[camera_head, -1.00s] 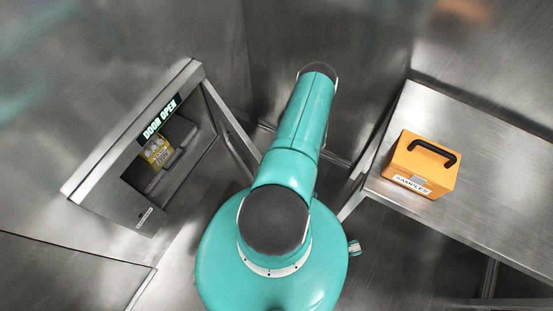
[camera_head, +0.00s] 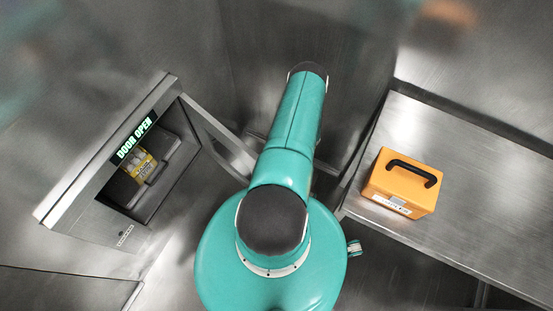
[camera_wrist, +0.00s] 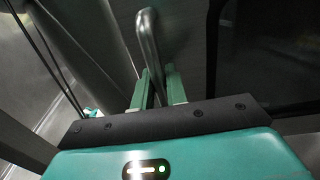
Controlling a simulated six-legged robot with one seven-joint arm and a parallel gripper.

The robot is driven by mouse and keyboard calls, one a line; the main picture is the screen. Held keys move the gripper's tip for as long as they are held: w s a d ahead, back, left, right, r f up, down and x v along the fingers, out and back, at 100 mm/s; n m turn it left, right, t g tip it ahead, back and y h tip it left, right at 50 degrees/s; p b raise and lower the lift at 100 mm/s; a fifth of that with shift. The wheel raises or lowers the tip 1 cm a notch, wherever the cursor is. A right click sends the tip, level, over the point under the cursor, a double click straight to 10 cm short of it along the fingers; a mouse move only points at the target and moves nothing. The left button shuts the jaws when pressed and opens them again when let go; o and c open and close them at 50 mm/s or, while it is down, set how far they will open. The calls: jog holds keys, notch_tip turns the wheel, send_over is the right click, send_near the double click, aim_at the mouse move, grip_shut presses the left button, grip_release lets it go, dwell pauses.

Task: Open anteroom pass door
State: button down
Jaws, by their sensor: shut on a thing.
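The anteroom pass hatch is at the left in the head view, with a lit sign (camera_head: 135,139) reading DOOR OPEN. Its door (camera_head: 213,135) stands swung out from the right side of the opening, and its far end is hidden behind my arm. A yellow-labelled item (camera_head: 141,164) sits inside the hatch. In the wrist view my gripper (camera_wrist: 159,84) has its two green fingers shut on a curved metal bar handle (camera_wrist: 149,42). The gripper is hidden in the head view.
A metal table (camera_head: 475,165) stands at the right with an orange case (camera_head: 404,182) with a black handle on it. Metal walls close off the back. A panel edge (camera_head: 70,285) shows at the lower left. Little floor is free between hatch and table.

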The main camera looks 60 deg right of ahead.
jog(key=d, duration=1)
jog(key=shift+s, duration=0.15)
jog(key=c, duration=1.5)
grip_release()
jog(key=shift+s, duration=0.15)
jog(key=s+a+r, duration=0.1)
jog(key=a+r, duration=0.3)
jog(key=s+a+r, duration=0.2)
jog(key=a+r, duration=0.2)
jog(key=a, duration=0.1)
jog(key=s+a+r, duration=0.1)
jog(key=a+r, duration=0.3)
jog(key=r, duration=0.1)
jog(key=shift+s+a, duration=0.2)
jog(key=shift+s, duration=0.05)
